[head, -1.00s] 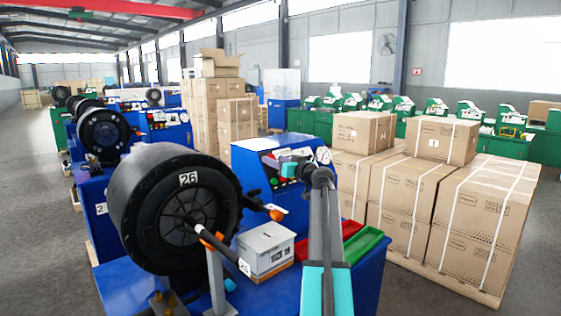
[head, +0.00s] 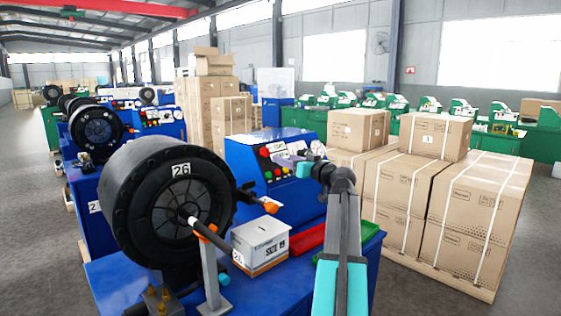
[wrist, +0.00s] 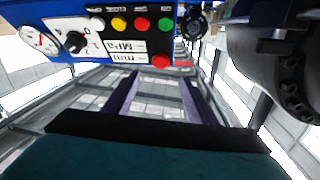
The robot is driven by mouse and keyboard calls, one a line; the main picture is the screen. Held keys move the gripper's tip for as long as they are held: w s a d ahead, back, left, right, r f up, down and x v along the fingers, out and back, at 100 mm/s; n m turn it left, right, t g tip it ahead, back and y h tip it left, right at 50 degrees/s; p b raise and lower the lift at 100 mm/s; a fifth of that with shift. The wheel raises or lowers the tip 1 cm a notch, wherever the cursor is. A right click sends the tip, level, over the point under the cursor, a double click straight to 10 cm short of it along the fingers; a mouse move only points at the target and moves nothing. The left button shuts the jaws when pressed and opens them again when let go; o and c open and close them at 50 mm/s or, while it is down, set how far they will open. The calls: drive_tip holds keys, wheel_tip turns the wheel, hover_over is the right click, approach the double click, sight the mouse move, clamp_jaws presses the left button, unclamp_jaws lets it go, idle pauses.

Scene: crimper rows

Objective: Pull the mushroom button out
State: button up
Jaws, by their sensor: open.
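The red mushroom button (head: 265,152) is at the upper left of the control panel on the blue machine. In the wrist view, which looks upside down, the red mushroom button (wrist: 160,61) is at the lower edge of the panel, next to two white display labels. My gripper (head: 286,162) is in front of the panel, to the right of the button in the head view. In the wrist view my gripper (wrist: 160,78) is open, with two purple fingers apart and empty. The button appears just beyond the gap between the fingertips, with no visible contact.
Small coloured buttons (wrist: 141,23), a black knob (wrist: 75,42) and a gauge (wrist: 38,40) share the panel. A large black crimping head (head: 170,205) stands to the left. A white box (head: 260,246) and a red tray (head: 308,238) lie below. Cartons (head: 455,220) stand right.

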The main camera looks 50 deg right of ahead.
drive_tip(key=shift+s+a, duration=0.15)
drive_tip(key=shift+s, duration=0.75)
drive_tip(key=shift+s+a, duration=0.1)
drive_tip(key=shift+s, duration=0.8)
